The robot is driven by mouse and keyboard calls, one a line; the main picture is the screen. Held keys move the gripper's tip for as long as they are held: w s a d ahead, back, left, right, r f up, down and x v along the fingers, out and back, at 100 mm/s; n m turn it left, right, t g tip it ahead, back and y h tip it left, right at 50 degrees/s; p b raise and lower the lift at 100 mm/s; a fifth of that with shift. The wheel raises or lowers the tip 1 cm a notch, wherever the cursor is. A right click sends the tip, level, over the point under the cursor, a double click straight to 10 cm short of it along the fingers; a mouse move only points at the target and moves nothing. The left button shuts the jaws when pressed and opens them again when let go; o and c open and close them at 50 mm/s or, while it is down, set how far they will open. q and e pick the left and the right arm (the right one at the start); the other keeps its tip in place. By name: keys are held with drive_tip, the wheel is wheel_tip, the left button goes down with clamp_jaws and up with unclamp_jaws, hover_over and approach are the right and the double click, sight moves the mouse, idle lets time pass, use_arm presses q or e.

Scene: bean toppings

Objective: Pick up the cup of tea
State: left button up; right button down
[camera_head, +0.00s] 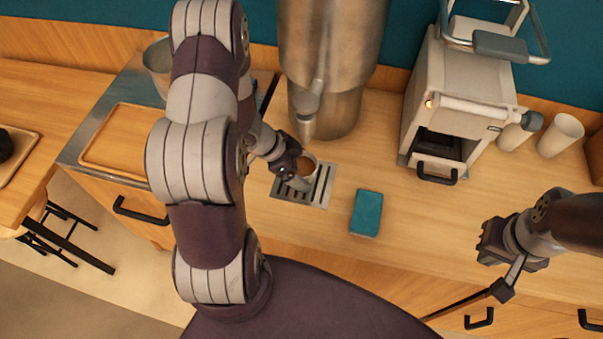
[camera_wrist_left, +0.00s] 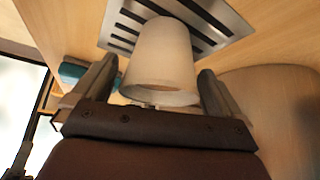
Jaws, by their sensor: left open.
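The cup of tea (camera_head: 305,168) stands on the slotted metal drip tray (camera_head: 322,188) below the spout of the big metal dispenser. Brown liquid shows inside it. In the left wrist view the pale cup (camera_wrist_left: 162,58) sits between the two fingers of my left gripper (camera_wrist_left: 158,92), with the drip tray (camera_wrist_left: 232,18) behind it. My left gripper (camera_head: 287,165) is open around the cup, and gaps show on both sides. My right gripper (camera_head: 500,245) is at the right over the counter's front edge, away from the cup; its fingers are too unclear to judge.
The metal dispenser (camera_head: 330,60) rises close behind the cup. A teal box (camera_head: 366,213) lies right of the drip tray. A white machine (camera_head: 455,95) and pale cups (camera_head: 560,134) stand at the back right. A wooden tray (camera_head: 125,140) is at the left.

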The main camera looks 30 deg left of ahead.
use_arm(q)
drive_tip(key=shift+w+f, duration=0.1)
drive_tip(key=shift+f, duration=0.25)
drive_tip(key=shift+w+d, duration=0.1)
drive_tip(key=shift+d, duration=0.05)
drive_tip(key=shift+d+r, duration=0.1)
drive_tip(key=c, duration=0.9)
drive_tip(key=shift+c, duration=0.4)
drive_tip(key=shift+r, duration=0.1)
